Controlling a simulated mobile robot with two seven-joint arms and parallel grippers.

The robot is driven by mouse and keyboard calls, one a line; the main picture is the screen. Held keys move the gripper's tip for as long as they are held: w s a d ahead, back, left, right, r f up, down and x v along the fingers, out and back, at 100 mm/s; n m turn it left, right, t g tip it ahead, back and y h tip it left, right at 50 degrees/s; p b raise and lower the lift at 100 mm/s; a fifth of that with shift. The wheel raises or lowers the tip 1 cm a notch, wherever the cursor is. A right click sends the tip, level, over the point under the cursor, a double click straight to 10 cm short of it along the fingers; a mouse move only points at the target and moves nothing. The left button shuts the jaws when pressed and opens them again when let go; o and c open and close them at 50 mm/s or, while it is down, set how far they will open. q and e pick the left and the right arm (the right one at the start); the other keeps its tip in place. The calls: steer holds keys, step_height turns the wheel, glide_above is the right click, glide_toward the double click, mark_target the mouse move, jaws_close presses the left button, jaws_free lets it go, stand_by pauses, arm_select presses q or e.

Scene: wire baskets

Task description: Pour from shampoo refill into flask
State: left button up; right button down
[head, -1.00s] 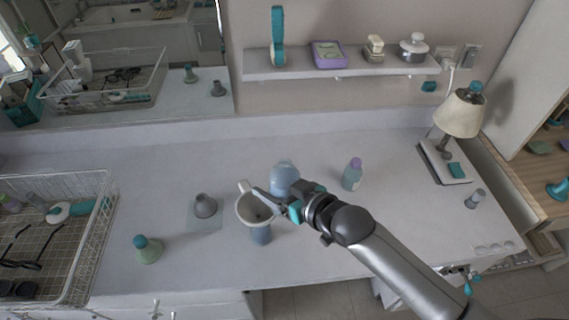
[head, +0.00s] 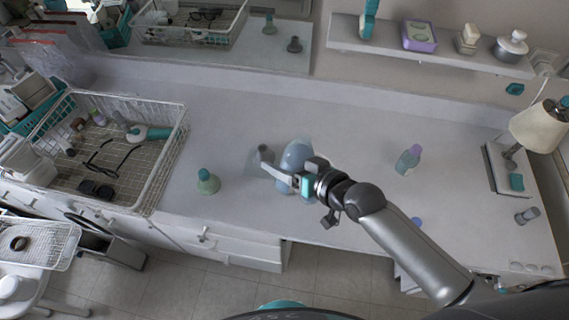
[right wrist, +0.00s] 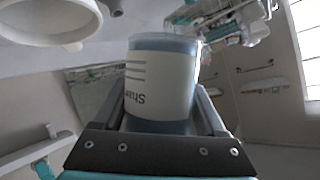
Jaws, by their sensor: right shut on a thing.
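My right gripper (head: 298,180) is over the middle of the counter. In the right wrist view its fingers are shut on the shampoo refill (right wrist: 160,85), a blue bottle with a white label whose lettering shows upside down. In the head view a light-blue rounded body (head: 295,156) shows at the gripper; it looks like the held refill, partly covered. My left gripper is not in view.
A purple-capped bottle (head: 408,160) and a lamp (head: 538,128) stand to the right. The back of the counter is clear. A shelf (head: 430,50) hangs on the wall.

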steer(key=m+g+y+b, duration=0.1)
steer(key=m+b, duration=0.1)
steer(key=b, duration=0.1)
steer(key=shift+w+f+y, duration=0.1)
steer(key=shift+f+y, duration=0.05)
steer(key=shift+y, duration=0.15)
steer(key=shift+f+m+g+b, duration=0.1)
steer(key=shift+m+g+b, duration=0.3)
steer(key=shift+b, duration=0.15)
steer(key=s+a+f+m+g+y+b, duration=0.1)
steer(key=b, duration=0.2)
steer(key=shift+f+m, duration=0.2)
steer(key=shift+m, duration=0.2)
